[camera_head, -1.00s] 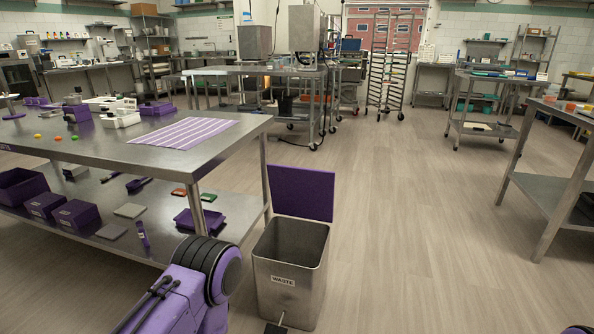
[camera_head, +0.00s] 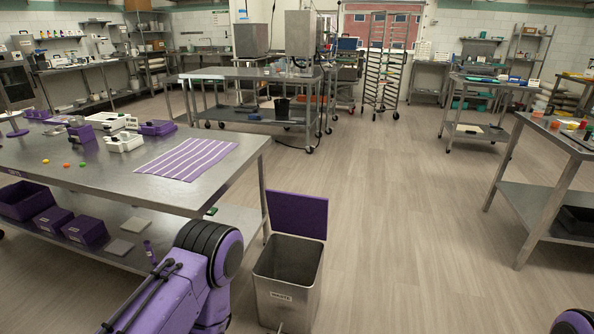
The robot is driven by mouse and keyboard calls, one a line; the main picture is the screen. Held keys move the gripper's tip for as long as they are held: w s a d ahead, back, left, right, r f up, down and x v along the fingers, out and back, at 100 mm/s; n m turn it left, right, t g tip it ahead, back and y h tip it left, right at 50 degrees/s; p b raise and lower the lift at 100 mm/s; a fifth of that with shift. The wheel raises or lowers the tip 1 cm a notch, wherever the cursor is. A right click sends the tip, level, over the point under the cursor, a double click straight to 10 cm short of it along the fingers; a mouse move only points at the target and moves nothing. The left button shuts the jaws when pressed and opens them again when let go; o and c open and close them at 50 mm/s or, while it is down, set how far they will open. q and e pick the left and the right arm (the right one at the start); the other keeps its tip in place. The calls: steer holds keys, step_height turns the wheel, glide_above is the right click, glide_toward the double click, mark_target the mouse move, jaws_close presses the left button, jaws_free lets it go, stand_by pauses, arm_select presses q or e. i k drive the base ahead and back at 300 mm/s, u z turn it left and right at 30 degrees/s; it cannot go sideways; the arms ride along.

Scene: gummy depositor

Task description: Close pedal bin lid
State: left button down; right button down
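The pedal bin (camera_head: 288,283) is a grey metal bin with a "WASTE" label, standing on the floor right of the steel table. Its purple lid (camera_head: 298,214) stands upright at the back of the bin, so the bin is open. The pedal at its front foot is mostly cut off by the bottom edge of the picture. My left arm is in view left of the bin, but its gripper is not seen. Only a small part of my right arm shows at the bottom right corner, and its gripper is out of view.
A steel table (camera_head: 110,178) with a striped purple mat (camera_head: 187,159) stands close on the left, with purple bins (camera_head: 86,229) on its lower shelf. Another steel table (camera_head: 552,200) stands at the right. The wooden floor (camera_head: 400,220) between them is clear.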

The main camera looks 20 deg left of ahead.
mark_target(303, 215)
steer(key=z, duration=0.25)
steer(key=i, duration=0.9)
steer(key=z, duration=0.05)
